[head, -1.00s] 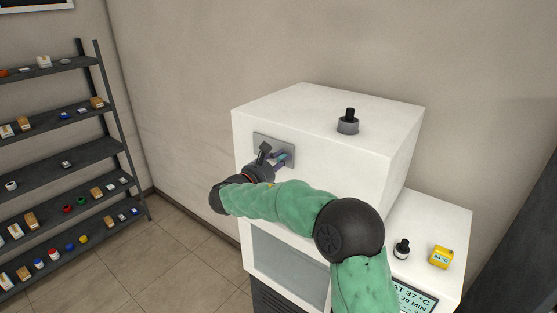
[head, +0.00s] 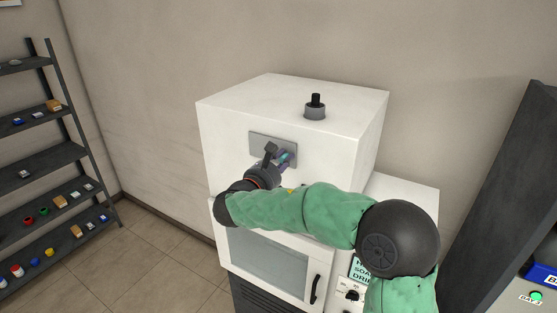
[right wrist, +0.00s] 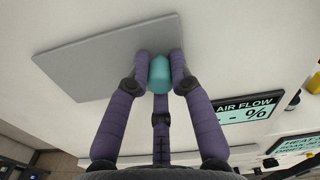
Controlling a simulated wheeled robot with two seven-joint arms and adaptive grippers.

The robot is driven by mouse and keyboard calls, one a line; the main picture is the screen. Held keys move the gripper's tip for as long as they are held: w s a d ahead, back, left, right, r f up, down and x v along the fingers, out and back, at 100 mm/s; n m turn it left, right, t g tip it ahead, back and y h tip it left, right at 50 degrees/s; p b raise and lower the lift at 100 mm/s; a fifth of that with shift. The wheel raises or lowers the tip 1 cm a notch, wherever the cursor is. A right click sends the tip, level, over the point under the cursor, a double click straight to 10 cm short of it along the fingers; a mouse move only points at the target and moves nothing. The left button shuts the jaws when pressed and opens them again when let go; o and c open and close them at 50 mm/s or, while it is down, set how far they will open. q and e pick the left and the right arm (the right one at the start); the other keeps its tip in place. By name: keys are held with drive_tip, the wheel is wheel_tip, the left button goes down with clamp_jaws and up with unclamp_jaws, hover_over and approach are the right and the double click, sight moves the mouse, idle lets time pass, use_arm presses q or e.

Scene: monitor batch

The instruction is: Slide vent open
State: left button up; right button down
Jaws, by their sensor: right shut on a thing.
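The vent's flat grey plate (head: 258,141) lies against the white front face of the cabinet, and it fills the upper left of the right wrist view (right wrist: 95,62). A teal knob (right wrist: 160,73) stands out near the plate's right end. My right gripper (head: 281,159) is at the plate, its purple fingers shut on the teal knob. In the head view the gripper and wrist hide most of the knob and the plate's lower edge. No opening shows beside the plate. My left gripper is not in view.
An AIR FLOW display (right wrist: 243,108) sits right of the knob. The white cabinet (head: 225,150) has a black-capped grey fitting (head: 315,110) on top and a glazed door (head: 268,262) below my arm. A shelf rack (head: 45,155) stands far left; a dark panel (head: 500,190) is at right.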

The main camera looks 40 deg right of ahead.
drive_tip(key=shift+d+r, duration=0.1)
drive_tip(key=shift+r, duration=0.4)
drive_tip(key=c, duration=1.1)
unclamp_jaws()
drive_tip(key=shift+s+f, duration=0.1)
drive_tip(key=shift+f, duration=0.1)
drive_tip(key=shift+a+f, duration=0.15)
drive_tip(key=shift+a, duration=0.4)
drive_tip(key=v, duration=1.1)
drive_tip(key=shift+s, duration=0.15)
